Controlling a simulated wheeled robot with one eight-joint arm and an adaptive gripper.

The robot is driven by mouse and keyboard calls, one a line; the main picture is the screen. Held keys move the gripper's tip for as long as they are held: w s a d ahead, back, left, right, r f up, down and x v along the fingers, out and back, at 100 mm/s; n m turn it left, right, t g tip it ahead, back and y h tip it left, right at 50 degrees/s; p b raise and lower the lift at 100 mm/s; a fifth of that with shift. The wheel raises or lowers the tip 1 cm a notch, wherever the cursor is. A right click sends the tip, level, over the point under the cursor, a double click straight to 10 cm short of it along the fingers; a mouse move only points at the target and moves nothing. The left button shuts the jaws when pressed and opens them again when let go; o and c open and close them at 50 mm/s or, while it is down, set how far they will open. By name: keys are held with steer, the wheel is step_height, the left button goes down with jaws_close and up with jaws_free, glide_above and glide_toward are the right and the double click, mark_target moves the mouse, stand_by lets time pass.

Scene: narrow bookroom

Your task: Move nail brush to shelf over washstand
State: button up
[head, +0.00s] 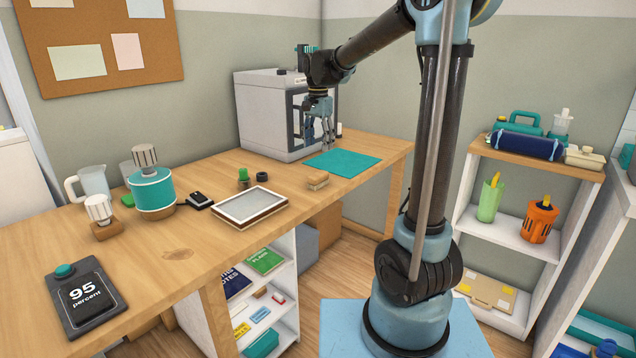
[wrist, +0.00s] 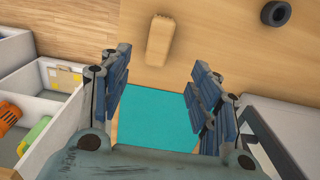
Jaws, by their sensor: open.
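The nail brush appears to be the small tan wooden block (head: 318,181) lying on the wooden desk, just in front of the teal mat; its bristles cannot be made out. In the wrist view the block (wrist: 159,40) lies beyond the fingertips, near the top centre. My gripper (head: 327,140) hangs over the teal mat, pointing down, behind the block. In the wrist view my gripper (wrist: 158,88) is open, with nothing between its fingers. I cannot identify a shelf over a washstand in either view.
The teal mat (head: 343,163) lies beside a grey box-shaped machine (head: 270,115). A framed tray (head: 249,207) and a black ring (head: 262,176) sit left of the block. A white shelf unit (head: 516,220) with tools and pots stands at right. Bare desk surrounds the block.

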mark_target(318, 174)
step_height(318, 174, down, 14)
steer(key=shift+s+a+r, duration=0.1)
steer(key=shift+s+r, duration=0.05)
steer(key=shift+r, duration=0.05)
stand_by(0.5)
steer(key=c, duration=1.3)
steer(key=shift+o, duration=0.2)
step_height(318, 174, up, 10)
steer(key=shift+r, duration=0.1)
